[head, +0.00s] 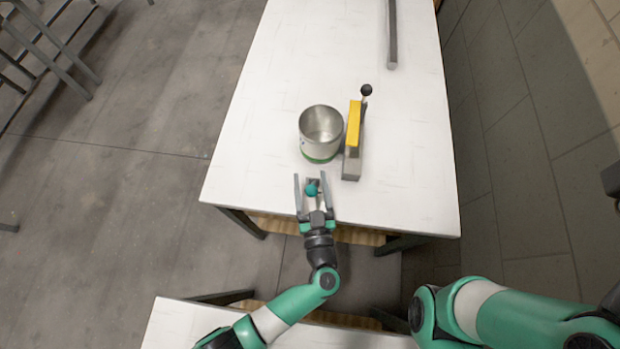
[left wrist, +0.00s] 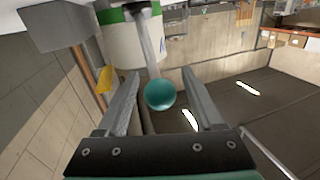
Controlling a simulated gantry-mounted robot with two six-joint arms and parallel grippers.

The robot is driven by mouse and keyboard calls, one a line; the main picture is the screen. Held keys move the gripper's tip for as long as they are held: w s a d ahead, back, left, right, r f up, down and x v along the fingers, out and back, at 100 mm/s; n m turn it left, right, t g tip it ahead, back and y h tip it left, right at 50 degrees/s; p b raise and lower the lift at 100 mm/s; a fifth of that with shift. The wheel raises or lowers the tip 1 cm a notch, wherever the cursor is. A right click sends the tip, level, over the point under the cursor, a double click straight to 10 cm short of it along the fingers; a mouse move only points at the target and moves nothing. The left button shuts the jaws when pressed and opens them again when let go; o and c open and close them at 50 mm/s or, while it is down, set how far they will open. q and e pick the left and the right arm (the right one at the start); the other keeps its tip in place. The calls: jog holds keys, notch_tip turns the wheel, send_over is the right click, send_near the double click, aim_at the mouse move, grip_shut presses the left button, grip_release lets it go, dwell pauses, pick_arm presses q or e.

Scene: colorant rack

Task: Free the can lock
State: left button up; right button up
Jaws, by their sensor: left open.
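A metal can (head: 321,124), open at the top with a green band low on its side, stands near the table's front edge. A lever with a teal ball knob (head: 312,190) points from the can's base toward me. In the left wrist view the knob (left wrist: 160,94) and its grey rod (left wrist: 147,45) show in front of the white and green can side (left wrist: 119,38). My left gripper (head: 311,177) is open, with one finger on each side of the knob. Gaps show between the knob and both fingers. My right gripper is not in view; only my right arm shows.
Right beside the can stands a grey block with a yellow top (head: 354,123) and a black-knobbed lever (head: 366,90). A grey bar (head: 392,35) lies farther back. The white table (head: 265,100) is clear left of the can.

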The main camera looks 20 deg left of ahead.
pick_arm(q)
jog(key=shift+w+a, duration=0.25)
jog(key=shift+w, duration=0.25)
grip_shut()
dwell(1.1)
